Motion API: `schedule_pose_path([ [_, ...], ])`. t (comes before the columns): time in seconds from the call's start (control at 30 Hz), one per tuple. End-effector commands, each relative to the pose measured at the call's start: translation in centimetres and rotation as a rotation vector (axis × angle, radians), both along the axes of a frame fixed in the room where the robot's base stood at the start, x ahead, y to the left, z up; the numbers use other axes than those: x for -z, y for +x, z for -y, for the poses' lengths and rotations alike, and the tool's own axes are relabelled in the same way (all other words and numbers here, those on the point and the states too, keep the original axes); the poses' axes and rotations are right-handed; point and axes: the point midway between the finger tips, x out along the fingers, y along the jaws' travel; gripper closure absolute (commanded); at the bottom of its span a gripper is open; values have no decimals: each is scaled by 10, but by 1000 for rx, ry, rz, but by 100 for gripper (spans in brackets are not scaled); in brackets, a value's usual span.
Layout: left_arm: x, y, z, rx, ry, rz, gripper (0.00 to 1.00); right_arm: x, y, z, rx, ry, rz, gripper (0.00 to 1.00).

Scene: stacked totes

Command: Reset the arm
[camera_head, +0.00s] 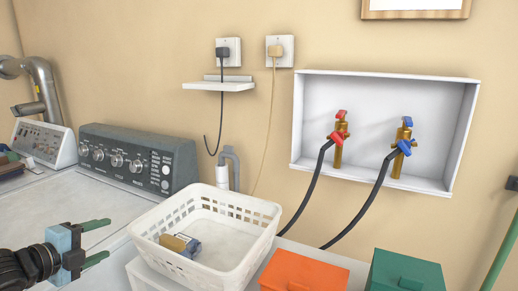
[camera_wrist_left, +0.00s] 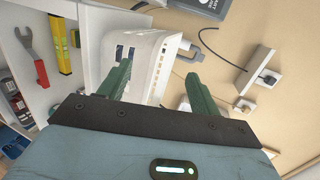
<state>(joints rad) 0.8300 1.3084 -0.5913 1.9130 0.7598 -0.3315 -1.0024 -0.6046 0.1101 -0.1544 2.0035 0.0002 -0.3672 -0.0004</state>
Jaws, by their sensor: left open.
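My left gripper (camera_head: 96,241) comes in at the lower left of the head view, its two green fingers apart and empty. It is above the top of the white washing machine, left of the white basket, and touches neither as far as I can see. In the left wrist view its open fingers (camera_wrist_left: 158,88) point toward a white slotted body, with nothing between them. My right gripper is not in view.
A white basket (camera_head: 258,256) holds a small yellow and grey item (camera_head: 180,244). An orange box (camera_head: 303,272) and a green box (camera_head: 408,272) stand right of it. A grey control panel (camera_head: 139,161) rises behind. The wall has a valve box (camera_head: 462,140) with hoses.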

Motion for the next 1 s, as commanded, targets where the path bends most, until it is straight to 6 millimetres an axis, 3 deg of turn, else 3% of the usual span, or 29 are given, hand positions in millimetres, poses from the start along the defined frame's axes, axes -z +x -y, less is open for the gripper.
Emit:
schedule_pose_path([
  [0.27,75,-24,55,3,-208,-124,36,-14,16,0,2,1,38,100],
  [0.47,143,-67,104,-48,-435,-257,36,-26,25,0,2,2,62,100],
  [0.7,214,-144,153,-202,-731,-425,36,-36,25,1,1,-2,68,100],
  [1.0,278,-262,187,-530,-1058,-602,36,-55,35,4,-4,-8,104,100],
])
